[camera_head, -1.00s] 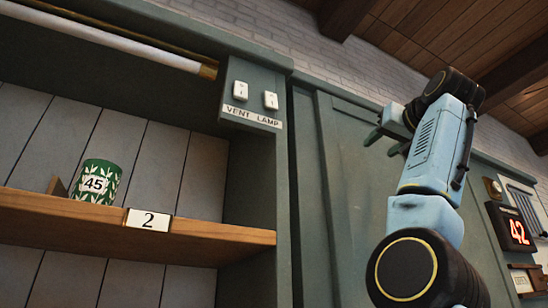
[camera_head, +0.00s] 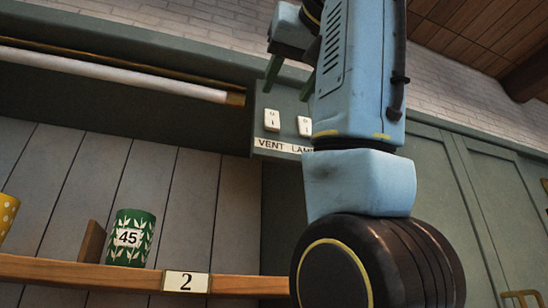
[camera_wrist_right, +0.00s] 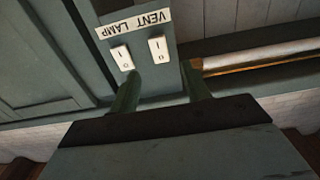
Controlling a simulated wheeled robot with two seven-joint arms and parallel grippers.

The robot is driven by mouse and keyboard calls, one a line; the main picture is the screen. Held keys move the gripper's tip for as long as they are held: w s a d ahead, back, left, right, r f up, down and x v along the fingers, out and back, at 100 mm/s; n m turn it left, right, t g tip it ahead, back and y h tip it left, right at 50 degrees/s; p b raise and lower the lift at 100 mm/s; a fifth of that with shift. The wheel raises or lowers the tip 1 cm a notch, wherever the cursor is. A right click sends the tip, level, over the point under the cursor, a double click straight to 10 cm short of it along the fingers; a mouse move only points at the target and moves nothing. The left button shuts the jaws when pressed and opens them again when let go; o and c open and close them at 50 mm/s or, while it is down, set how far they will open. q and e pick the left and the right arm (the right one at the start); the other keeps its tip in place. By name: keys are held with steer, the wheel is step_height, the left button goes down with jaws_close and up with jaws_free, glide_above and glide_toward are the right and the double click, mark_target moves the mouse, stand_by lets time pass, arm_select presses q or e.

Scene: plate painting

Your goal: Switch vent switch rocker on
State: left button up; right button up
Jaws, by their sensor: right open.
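The vent switch rocker (camera_head: 272,120) is the left one of two white rockers on a green panel above the "VENT" label. It also shows in the wrist view (camera_wrist_right: 157,48), where the panel appears upside down. Which side of it is pressed in is too small to tell. My right gripper (camera_head: 290,82) is open and empty, its green fingers just above the switches in the head view. In the wrist view its fingertips (camera_wrist_right: 160,70) point at the panel, with the vent rocker between their lines and apart from them. My left gripper is out of view.
The lamp rocker (camera_head: 305,126) sits right beside the vent rocker, partly beside my arm. A white tube (camera_head: 120,75) runs left of the panel. A wooden shelf (camera_head: 80,275) below holds a green cup (camera_head: 131,238) marked 45 and part of a yellow cup (camera_head: 8,213).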

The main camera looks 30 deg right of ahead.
mark_target(272, 117)
steer(key=p+x, duration=0.2)
steer(key=x, duration=0.3)
steer(key=shift+w, duration=0.3)
steer(key=shift+w+d, duration=0.2)
steer(key=shift+w, duration=0.3)
steer(key=c, duration=1)
steer(key=f+t+b, duration=0.1)
steer(key=t+b, duration=0.1)
steer(key=b, duration=0.2)
steer(key=shift+t+h+b, duration=0.4)
steer(key=shift+t+b, duration=0.3)
steer(key=shift+r, duration=0.1)
